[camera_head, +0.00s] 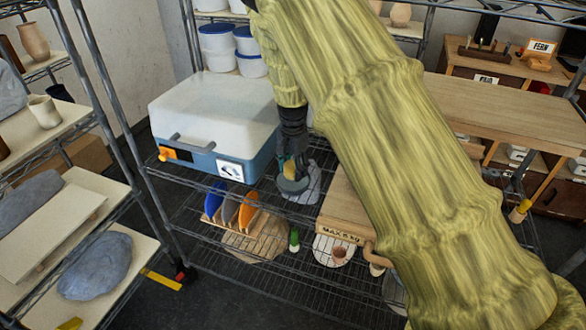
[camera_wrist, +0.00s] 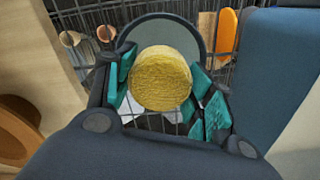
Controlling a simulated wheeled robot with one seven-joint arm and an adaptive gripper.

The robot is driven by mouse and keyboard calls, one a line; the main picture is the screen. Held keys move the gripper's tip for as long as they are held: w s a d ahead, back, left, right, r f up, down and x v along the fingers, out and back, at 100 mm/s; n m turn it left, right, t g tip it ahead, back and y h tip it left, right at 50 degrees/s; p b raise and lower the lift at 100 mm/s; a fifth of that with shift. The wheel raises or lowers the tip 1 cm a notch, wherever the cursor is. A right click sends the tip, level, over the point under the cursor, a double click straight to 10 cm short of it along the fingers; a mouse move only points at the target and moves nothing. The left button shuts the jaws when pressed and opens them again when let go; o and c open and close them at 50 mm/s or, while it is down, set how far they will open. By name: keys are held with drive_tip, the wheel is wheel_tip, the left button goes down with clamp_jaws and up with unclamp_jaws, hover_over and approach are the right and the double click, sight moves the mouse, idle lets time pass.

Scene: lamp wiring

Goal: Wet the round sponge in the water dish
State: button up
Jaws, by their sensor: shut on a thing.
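The round yellow sponge (camera_wrist: 161,78) is gripped between the teal finger pads of my gripper (camera_wrist: 163,88) in the wrist view. A round grey dish (camera_head: 293,186), which looks like the water dish, lies directly beneath. Its curved grey rim (camera_wrist: 196,34) shows behind the sponge in the wrist view. The sponge and fingers hide much of the dish. I cannot tell whether the sponge touches water.
A white-lidded blue box (camera_head: 213,112) stands close to the left of my gripper. A wooden rack (camera_head: 255,243) holding blue, grey and orange discs (camera_head: 248,210) is in front. A wooden block (camera_head: 345,208) stands to the right. My arm covers much of the right side.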

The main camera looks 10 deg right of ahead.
sight(293, 164)
drive_tip(key=shift+r+p, duration=1.25)
drive_tip(key=shift+r, duration=0.75)
